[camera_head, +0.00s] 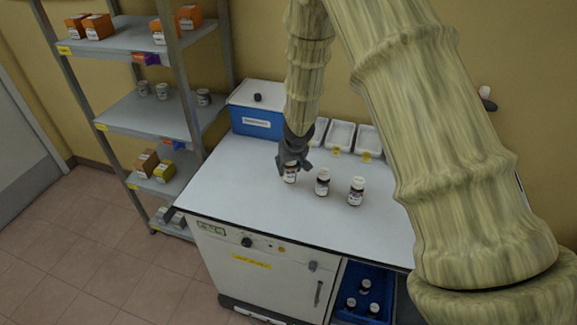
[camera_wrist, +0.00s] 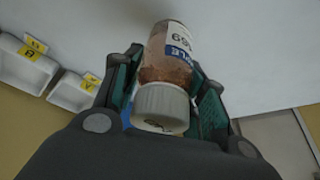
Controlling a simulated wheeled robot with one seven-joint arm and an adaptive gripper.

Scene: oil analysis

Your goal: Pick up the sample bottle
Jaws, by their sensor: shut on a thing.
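My gripper (camera_head: 291,161) is over the white worktop, shut on a sample bottle. In the wrist view the sample bottle (camera_wrist: 168,55) lies between the two fingers (camera_wrist: 165,95). It has a white cap, clear walls with brownish contents and a white and blue label. In the head view the held bottle (camera_head: 290,175) shows below the fingers, its top hidden. I cannot tell whether its base touches the worktop. Two similar bottles stand upright to its right, a nearer-middle one (camera_head: 322,182) and a right one (camera_head: 356,191).
The worktop (camera_head: 240,185) is clear left of the bottles. A blue box with a white lid (camera_head: 258,122) and white trays (camera_head: 341,136) stand at the back. A shelf rack (camera_head: 140,118) is at left. A blue crate (camera_head: 348,284) with several bottles sits below the worktop.

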